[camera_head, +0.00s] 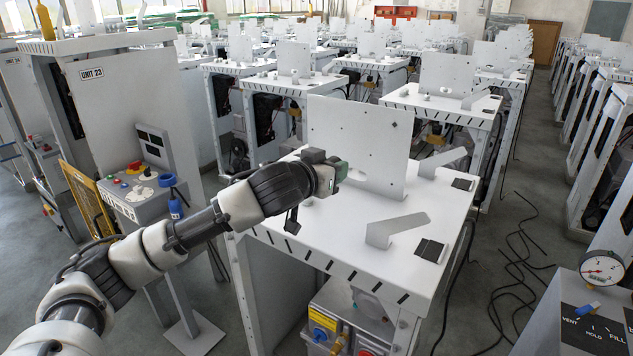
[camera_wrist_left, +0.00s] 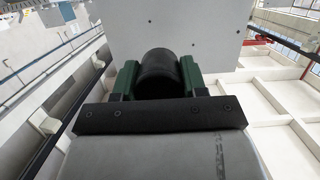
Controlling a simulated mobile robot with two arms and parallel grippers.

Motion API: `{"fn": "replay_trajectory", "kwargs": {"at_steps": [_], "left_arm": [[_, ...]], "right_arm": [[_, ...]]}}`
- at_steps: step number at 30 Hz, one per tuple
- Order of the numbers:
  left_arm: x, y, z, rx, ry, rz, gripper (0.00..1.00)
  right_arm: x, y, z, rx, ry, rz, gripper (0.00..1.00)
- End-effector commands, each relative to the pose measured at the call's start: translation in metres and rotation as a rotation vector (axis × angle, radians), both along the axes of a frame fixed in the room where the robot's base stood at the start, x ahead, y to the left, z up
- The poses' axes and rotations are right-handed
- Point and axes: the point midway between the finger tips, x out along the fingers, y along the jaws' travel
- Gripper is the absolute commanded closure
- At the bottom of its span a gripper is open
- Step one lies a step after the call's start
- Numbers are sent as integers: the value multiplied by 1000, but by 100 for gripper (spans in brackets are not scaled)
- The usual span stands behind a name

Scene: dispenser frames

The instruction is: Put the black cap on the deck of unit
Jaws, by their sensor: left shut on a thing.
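My left gripper (camera_head: 335,173) reaches in from the left over the white deck (camera_head: 345,225) of the nearest unit, close to its upright white panel (camera_head: 355,140). In the left wrist view its green fingers are shut on the black cap (camera_wrist_left: 159,70), a dark rounded cylinder with one finger on each side. The pale panel stands beyond the cap in that view. The cap cannot be made out in the head view, where the gripper hides it. I cannot tell whether the cap touches the deck. My right gripper is not in view.
Angled white brackets (camera_head: 397,229) and dark pads (camera_head: 430,250) occupy the deck's right side; its front middle is clear. A control box (camera_head: 150,190) stands left, marked unit 23 above. A pressure gauge (camera_head: 602,268) is at lower right. Cables (camera_head: 520,245) lie on the floor.

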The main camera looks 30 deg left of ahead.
Motion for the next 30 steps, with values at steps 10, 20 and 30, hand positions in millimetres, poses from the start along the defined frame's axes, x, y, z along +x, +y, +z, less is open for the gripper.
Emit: {"fn": "replay_trajectory", "kwargs": {"at_steps": [10, 20, 30], "left_arm": [[-5, 67, -34, 6, 7, 9, 81], [-9, 115, -65, 2, 2, 4, 81], [-10, 116, -104, 0, 3, 1, 81]], "right_arm": [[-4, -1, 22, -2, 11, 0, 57], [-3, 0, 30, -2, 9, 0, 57], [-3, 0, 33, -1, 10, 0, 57]]}}
